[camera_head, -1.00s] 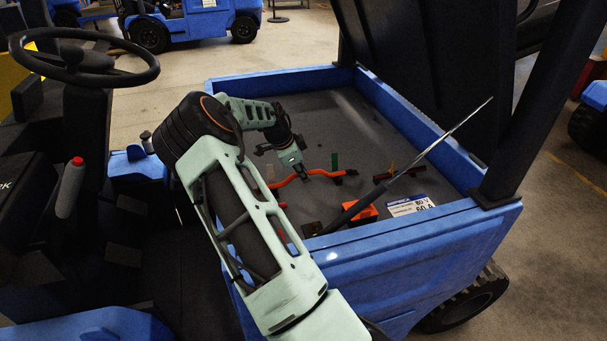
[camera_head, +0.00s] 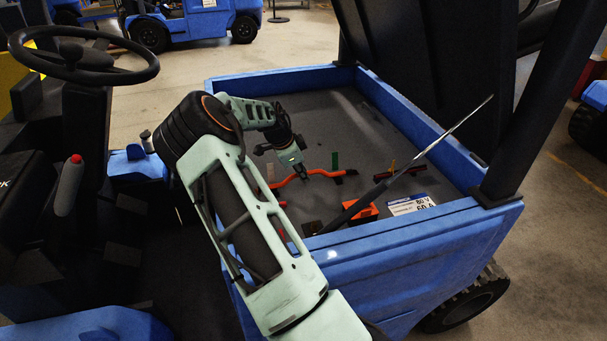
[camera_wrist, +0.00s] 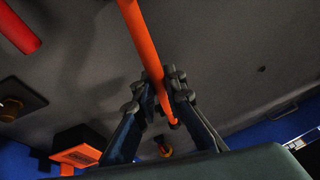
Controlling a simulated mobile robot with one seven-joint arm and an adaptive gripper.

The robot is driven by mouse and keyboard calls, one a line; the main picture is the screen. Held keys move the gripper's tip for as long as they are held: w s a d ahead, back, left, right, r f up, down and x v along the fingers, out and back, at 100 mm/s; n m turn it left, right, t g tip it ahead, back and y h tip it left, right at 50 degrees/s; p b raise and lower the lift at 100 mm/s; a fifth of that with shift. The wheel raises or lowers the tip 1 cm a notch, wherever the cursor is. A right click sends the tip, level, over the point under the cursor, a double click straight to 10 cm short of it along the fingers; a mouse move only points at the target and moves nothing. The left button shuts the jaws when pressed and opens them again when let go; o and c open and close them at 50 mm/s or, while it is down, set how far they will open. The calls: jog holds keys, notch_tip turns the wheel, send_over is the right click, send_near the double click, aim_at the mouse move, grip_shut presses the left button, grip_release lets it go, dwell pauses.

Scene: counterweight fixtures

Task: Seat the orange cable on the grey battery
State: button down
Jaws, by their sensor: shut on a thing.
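The orange cable (camera_head: 330,173) runs across the top of the grey battery (camera_head: 330,115), which fills the blue bay. My gripper (camera_head: 302,176) is over the battery at the cable's middle stretch. In the wrist view my gripper (camera_wrist: 165,82) is shut on the orange cable (camera_wrist: 143,45), with one finger on each side of it. The cable runs from the top edge down between the fingers. In the head view one end of the cable is dark, at the right. My arm hides part of the cable's left stretch. I cannot tell whether the held part touches the battery top (camera_wrist: 230,60).
An orange block (camera_head: 364,213) and a white label (camera_head: 410,204) are near the front wall. A slanted strut (camera_head: 420,155) crosses above the right side. The battery's back area is clear.

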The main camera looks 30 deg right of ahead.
jog(key=shift+f+b, duration=0.5)
jog(key=shift+f, duration=0.15)
jog(key=c, duration=1.9)
grip_release()
